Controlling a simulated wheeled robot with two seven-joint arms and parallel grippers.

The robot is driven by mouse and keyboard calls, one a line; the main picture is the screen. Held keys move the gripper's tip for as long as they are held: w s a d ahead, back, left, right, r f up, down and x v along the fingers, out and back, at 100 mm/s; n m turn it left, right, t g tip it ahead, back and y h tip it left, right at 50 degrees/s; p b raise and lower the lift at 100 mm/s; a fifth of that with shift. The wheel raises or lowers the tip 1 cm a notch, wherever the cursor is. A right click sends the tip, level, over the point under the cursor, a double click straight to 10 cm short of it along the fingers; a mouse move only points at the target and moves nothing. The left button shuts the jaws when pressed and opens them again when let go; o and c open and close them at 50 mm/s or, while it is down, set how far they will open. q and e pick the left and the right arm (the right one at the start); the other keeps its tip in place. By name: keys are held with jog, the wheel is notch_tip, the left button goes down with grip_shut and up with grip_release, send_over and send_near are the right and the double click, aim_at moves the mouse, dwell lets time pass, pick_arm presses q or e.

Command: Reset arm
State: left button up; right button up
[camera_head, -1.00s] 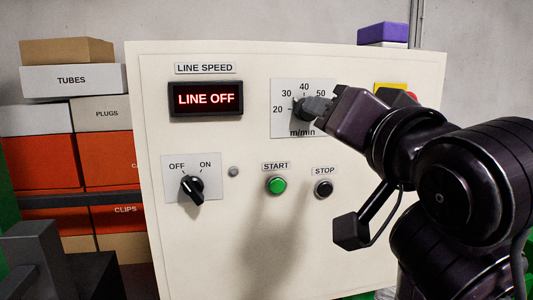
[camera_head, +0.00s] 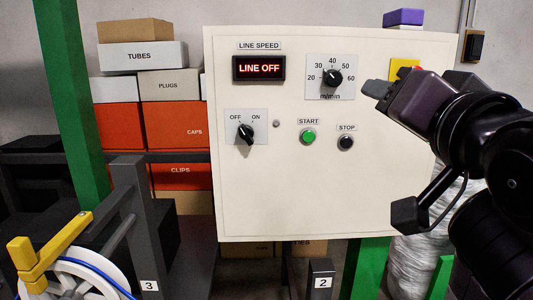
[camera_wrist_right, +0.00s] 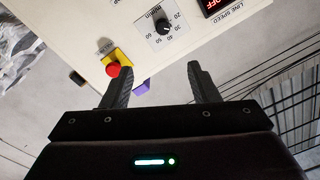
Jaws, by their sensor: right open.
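My right gripper (camera_head: 378,92) is open and empty in front of the control panel (camera_head: 300,195), to the right of the speed dial (camera_head: 332,77) and apart from it. In the right wrist view its two fingers (camera_wrist_right: 160,85) stand wide apart with nothing between them. The dial (camera_wrist_right: 163,27) and the red emergency button (camera_wrist_right: 114,69) show beyond the fingers, upside down. The display (camera_head: 259,68) reads LINE OFF. The OFF/ON selector (camera_head: 246,134) tilts toward OFF. My left gripper is not in view.
The green START button (camera_head: 308,136) and black STOP button (camera_head: 346,142) are on the panel. A reel with blue cable (camera_head: 100,272) and a yellow bracket (camera_head: 45,250) stands at lower left. Boxes (camera_head: 175,125) fill the shelf behind. A wrapped roll (camera_head: 415,255) stands at lower right.

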jog(key=w+d+f+n+g, duration=0.15)
jog(key=f+g, duration=0.25)
jog(key=f, duration=1.3)
jog(key=w+d+f+n+g, duration=0.15)
jog(key=f+g, duration=0.35)
jog(key=f, duration=1.3)
jog(key=s+f+n+g+h, duration=0.1)
jog(key=s+f+n+g, duration=0.15)
jog(key=s+f, duration=0.6)
jog(key=s+f+n+g, duration=0.25)
jog(key=s+f, duration=0.35)
jog(key=f, duration=0.6)
notch_tip(320, 180, down, 32)
jog(key=s+g, duration=0.2)
jog(key=s, duration=0.1)
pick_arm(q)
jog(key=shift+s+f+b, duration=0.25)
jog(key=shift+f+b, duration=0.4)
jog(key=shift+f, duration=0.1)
pick_arm(e)
jog(key=s+d+f, duration=0.2)
jog(key=s+f, duration=0.6)
jog(key=s, duration=0.1)
jog(key=s+d+f+g, duration=0.1)
jog(key=s+d+f, duration=0.1)
jog(key=s+f, duration=0.7)
jog(key=shift+s, duration=0.35)
